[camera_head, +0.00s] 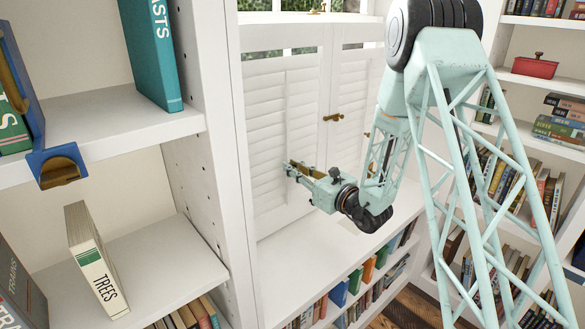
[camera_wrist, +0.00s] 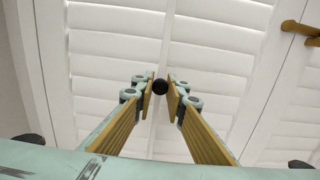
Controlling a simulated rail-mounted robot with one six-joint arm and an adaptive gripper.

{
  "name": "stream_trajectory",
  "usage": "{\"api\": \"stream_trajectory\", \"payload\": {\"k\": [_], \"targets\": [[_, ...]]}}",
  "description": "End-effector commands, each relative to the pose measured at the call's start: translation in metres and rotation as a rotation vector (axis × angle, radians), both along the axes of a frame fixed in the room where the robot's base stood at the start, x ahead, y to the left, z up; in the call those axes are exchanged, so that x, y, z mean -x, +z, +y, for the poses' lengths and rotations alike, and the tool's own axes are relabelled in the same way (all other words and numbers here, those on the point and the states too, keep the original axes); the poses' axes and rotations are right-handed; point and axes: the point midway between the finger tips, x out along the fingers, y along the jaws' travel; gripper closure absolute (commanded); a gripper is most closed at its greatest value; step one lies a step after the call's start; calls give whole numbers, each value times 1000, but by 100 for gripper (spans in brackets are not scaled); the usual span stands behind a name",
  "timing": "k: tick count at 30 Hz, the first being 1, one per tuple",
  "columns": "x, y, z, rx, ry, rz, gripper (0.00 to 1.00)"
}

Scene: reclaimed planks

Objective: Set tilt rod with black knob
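The white louvered shutter panel (camera_head: 268,130) stands in the window behind the ledge, and its slats fill the wrist view (camera_wrist: 115,45). A slim white tilt rod (camera_wrist: 168,40) runs down the middle of the slats. The round black knob (camera_wrist: 160,87) shows on the rod's line, between my fingertips in the picture; I cannot tell whether they touch it. My gripper (camera_head: 289,168) reaches left to the shutter's face. In the wrist view its two tan-padded fingers (camera_wrist: 160,93) stand apart, one on each side of the knob. The knob is hidden in the head view.
A brass latch (camera_head: 333,117) sits on the shutter's right side and shows at the upper right of the wrist view (camera_wrist: 300,28). A white upright (camera_head: 222,130) and book-filled shelves stand left. The window ledge (camera_head: 305,250) below is bare. More bookshelves (camera_head: 545,140) stand right.

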Motion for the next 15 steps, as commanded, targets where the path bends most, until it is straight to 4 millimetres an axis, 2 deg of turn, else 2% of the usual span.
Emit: {"api": "stream_trajectory", "payload": {"k": [3, 15], "targets": [[1, -4, 0, 2, 0, 6, 80], [2, -2, -2, 0, 0, 4, 80]]}}
